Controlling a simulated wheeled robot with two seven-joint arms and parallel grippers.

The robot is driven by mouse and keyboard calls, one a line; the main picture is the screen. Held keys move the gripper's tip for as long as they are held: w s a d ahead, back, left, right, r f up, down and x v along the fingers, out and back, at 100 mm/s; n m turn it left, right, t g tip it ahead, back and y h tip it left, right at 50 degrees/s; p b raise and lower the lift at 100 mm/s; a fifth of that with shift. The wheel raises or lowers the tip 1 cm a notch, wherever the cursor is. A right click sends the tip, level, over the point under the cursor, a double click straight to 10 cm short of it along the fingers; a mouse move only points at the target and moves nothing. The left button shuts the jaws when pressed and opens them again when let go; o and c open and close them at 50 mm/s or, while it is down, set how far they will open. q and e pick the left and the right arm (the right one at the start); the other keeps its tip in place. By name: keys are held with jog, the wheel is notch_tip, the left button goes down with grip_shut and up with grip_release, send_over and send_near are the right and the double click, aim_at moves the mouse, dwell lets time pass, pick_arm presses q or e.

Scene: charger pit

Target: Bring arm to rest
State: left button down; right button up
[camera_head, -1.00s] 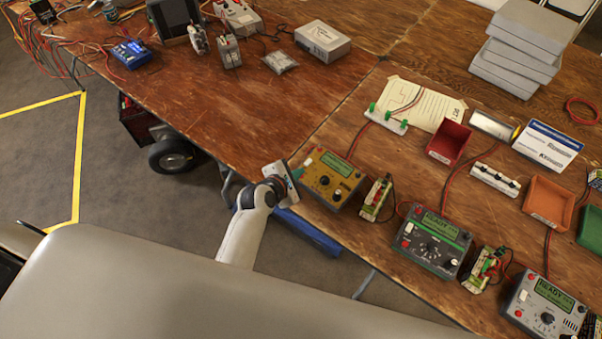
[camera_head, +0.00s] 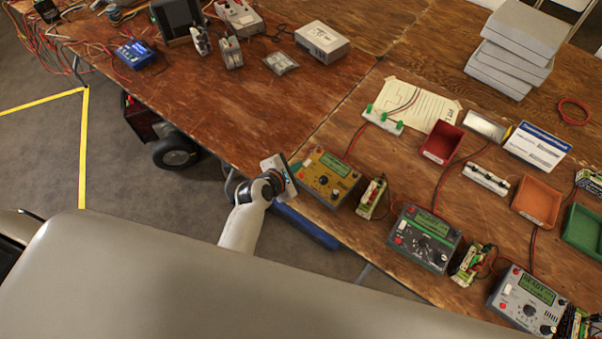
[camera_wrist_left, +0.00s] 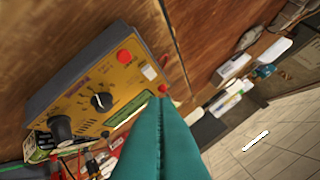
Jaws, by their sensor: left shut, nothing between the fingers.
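My left arm (camera_head: 243,222) rises from behind my grey body at the bottom of the head view. Its wrist and gripper (camera_head: 279,178) are at the front edge of the wooden table, just left of a yellow charger (camera_head: 325,178). In the left wrist view the two teal fingers (camera_wrist_left: 161,108) are pressed together with nothing between them. The yellow charger (camera_wrist_left: 98,92) shows behind and left of them, with a dial, a black knob and red buttons. I cannot tell whether the fingers touch it. My right gripper is not in either view.
Along the table's front stand a green-topped charger (camera_head: 424,238) and a grey charger (camera_head: 527,300). Red (camera_head: 442,143), orange (camera_head: 538,201) and green (camera_head: 583,231) trays lie behind. Grey boxes (camera_head: 510,50) are stacked far right. The table's left middle (camera_head: 215,115) is bare.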

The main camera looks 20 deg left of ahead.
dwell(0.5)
pick_arm(q)
jog(key=s+a+r+m+g+y, duration=0.1)
jog(key=s+a+r+m+g, duration=0.15)
jog(key=s+m, duration=0.6)
jog(key=s+a+r+m+g+y, duration=0.15)
jog(key=s+r+m, duration=0.25)
jog(key=s+m, duration=0.45)
jog(key=s+a+r+m+g, duration=0.1)
jog(key=s+r+m+g, duration=0.2)
jog(key=s+m, duration=0.5)
notch_tip(320, 180, down, 27)
jog(key=m+g+b, duration=0.1)
jog(key=g+b, duration=0.1)
jog(key=b, duration=0.1)
jog(key=s+a+f+b, duration=0.3)
jog(key=s+f, duration=1.3)
jog(key=f, duration=0.5)
jog(key=shift+s+m+g, duration=0.3)
jog(key=shift+s+g, duration=0.1)
jog(key=shift+y, duration=0.25)
